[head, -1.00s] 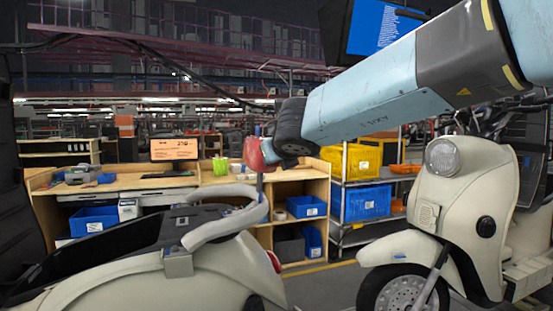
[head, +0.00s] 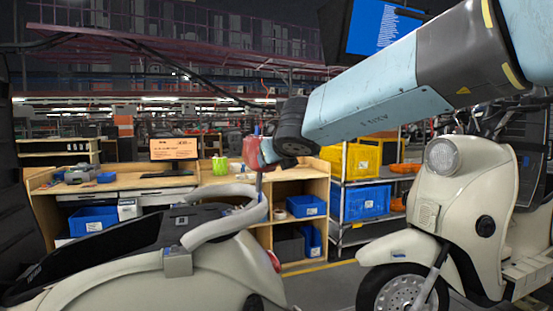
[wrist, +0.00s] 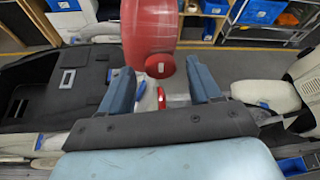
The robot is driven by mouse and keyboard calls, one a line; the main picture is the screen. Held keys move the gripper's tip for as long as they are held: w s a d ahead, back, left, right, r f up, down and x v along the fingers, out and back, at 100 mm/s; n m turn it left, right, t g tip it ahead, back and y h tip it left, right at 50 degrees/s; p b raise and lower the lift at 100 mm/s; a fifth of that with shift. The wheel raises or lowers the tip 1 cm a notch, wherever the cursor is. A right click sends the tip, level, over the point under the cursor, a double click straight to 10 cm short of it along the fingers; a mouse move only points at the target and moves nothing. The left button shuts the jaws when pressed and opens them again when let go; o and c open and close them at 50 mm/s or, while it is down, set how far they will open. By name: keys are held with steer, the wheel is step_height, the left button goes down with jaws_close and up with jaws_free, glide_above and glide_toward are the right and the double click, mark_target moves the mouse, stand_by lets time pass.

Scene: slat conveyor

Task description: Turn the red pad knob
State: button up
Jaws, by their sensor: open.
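The red pad knob (wrist: 150,38) fills the top middle of the wrist view as a thick red cylinder with a small pale mark near its lower end. In the head view the red knob (head: 250,152) is small and sits just left of my gripper (head: 262,152), partly covered by it. In the wrist view my gripper (wrist: 160,70) is open. Its two blue fingers stand apart, with the knob's near end between and just beyond the fingertips. I cannot tell whether either finger touches it. How the knob is mounted is hidden.
A cream scooter body (head: 200,268) with a grey rear rail (head: 225,213) lies below the gripper. Another cream scooter (head: 465,185) stands at right. Behind are a wooden workbench (head: 225,181) and a shelf with a blue crate (head: 366,202) and a yellow crate (head: 362,159).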

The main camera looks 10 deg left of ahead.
steer(key=v, duration=1.3)
steer(key=shift+s, duration=0.3)
steer(key=shift+d+r, duration=0.1)
steer(key=shift+d, duration=0.1)
steer(key=d+n+t+y, duration=0.1)
steer(key=d+n+y, duration=0.2)
steer(key=d+n, duration=0.85)
steer(key=s+d+f+n+g+h, duration=0.3)
steer(key=s+d+f+n, duration=0.3)
steer(key=d+f, duration=0.5)
steer(key=s+d+f+n+g+h, duration=0.4)
steer(key=s+d+f+n+h, duration=0.2)
steer(key=d+f+n, duration=0.4)
steer(key=shift+s+d+f+g, duration=0.3)
steer(key=shift+s+d+f, duration=0.25)
steer(key=shift+n, duration=0.25)
